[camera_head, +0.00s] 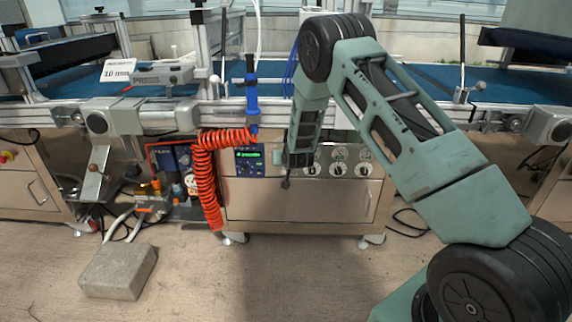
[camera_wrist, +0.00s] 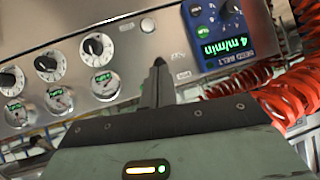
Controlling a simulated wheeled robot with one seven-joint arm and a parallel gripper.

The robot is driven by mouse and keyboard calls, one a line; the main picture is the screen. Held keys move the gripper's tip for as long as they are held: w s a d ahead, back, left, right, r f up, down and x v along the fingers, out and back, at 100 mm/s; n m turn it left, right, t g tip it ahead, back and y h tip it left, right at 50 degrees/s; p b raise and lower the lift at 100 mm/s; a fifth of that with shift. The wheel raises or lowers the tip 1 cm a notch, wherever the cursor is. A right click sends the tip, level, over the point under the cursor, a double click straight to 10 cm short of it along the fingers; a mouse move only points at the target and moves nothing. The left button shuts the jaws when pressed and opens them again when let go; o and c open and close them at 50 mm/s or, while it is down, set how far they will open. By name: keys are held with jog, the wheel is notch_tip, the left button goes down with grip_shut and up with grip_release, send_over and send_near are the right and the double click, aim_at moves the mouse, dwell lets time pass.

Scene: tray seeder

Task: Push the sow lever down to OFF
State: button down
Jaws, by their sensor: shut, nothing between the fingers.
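My gripper (camera_head: 286,184) hangs in front of the steel control panel (camera_head: 325,198) of the middle machine, pointing down, left of the row of knobs. In the wrist view my gripper (camera_wrist: 158,64) shows as a narrow dark shut pair of fingers in front of the panel, with nothing held. No sow lever can be clearly made out on the panel; the fingers and wrist cover part of it. Small unreadable markings sit beside the fingertips. I cannot tell whether the fingertips touch anything.
A blue display unit (camera_head: 249,162) and several knobs and gauges, one knob (camera_wrist: 97,46) near the fingers, are on the panel. An orange coiled hose (camera_head: 207,180) hangs at left. A concrete block (camera_head: 118,270) lies on the floor. Floor before the panel is clear.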

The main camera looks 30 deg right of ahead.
jog(key=shift+f+t, duration=0.5)
jog(key=shift+r, duration=0.75)
jog(key=shift+s, duration=0.1)
